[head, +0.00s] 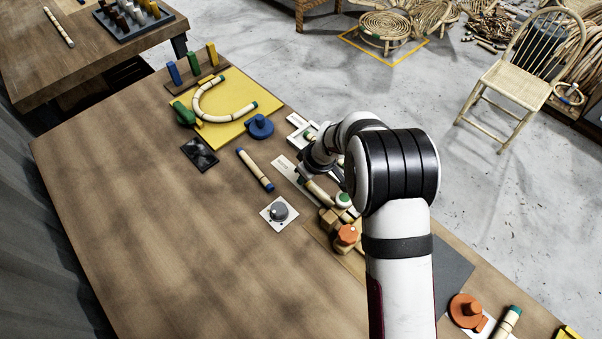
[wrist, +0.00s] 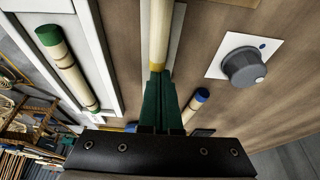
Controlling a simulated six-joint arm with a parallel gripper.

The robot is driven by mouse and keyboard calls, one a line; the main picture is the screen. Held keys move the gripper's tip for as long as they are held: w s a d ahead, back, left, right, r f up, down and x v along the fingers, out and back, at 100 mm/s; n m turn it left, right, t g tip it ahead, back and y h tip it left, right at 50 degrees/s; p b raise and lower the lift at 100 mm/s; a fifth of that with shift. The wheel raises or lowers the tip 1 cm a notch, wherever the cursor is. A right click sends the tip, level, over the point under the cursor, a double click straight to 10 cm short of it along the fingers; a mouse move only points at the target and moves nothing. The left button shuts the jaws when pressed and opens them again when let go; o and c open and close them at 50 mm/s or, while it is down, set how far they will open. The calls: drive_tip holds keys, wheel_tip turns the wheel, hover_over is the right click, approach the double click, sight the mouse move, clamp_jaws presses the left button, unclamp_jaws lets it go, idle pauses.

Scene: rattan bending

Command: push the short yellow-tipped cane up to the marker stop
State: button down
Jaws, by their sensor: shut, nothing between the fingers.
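The short cane (wrist: 159,35) is pale with a yellow tip (wrist: 157,71) in the wrist view. It runs from my fingertips out of the top of the picture, so its far end is hidden there. My gripper (wrist: 160,76) has its green fingers shut and empty. The fingertips are right at the yellow tip, in line with the cane; I cannot tell whether they touch. In the head view my arm hides most of this spot, and a pale cane piece (head: 319,193) shows beside it. I cannot pick out the marker stop for certain.
A grey knob on a white plate (head: 279,212) stands near the cane. A blue-tipped cane (head: 255,169) lies loose on the table. A yellow board (head: 235,104) holds a bent cane. The table's left part is clear.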

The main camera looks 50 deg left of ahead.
drive_tip(key=shift+d+f, duration=0.15)
drive_tip(key=shift+d, duration=0.05)
drive_tip(key=a, duration=0.2)
drive_tip(key=a+r, duration=0.1)
drive_tip(key=a, duration=0.1)
drive_tip(key=shift+a+r, duration=0.1)
drive_tip(key=w+d+r+m, duration=0.3)
drive_tip(key=d+r+m, duration=0.1)
drive_tip(key=d+r, duration=0.95)
drive_tip(key=s+d+r+m, duration=0.1)
drive_tip(key=d+r+m, duration=0.15)
drive_tip(key=d, duration=0.25)
drive_tip(key=s+d+r+m+h, duration=0.1)
drive_tip(key=d+r+m, duration=0.15)
drive_tip(key=d, duration=0.35)
drive_tip(key=s+d+r+m, duration=0.1)
drive_tip(key=d+r+m, duration=0.15)
drive_tip(key=d, duration=0.25)
drive_tip(key=s+d+m+h, duration=0.1)
drive_tip(key=s+d+m, duration=1.1)
drive_tip(key=s+d, duration=0.2)
drive_tip(key=shift+s+f, duration=0.45)
drive_tip(key=shift+s, duration=0.4)
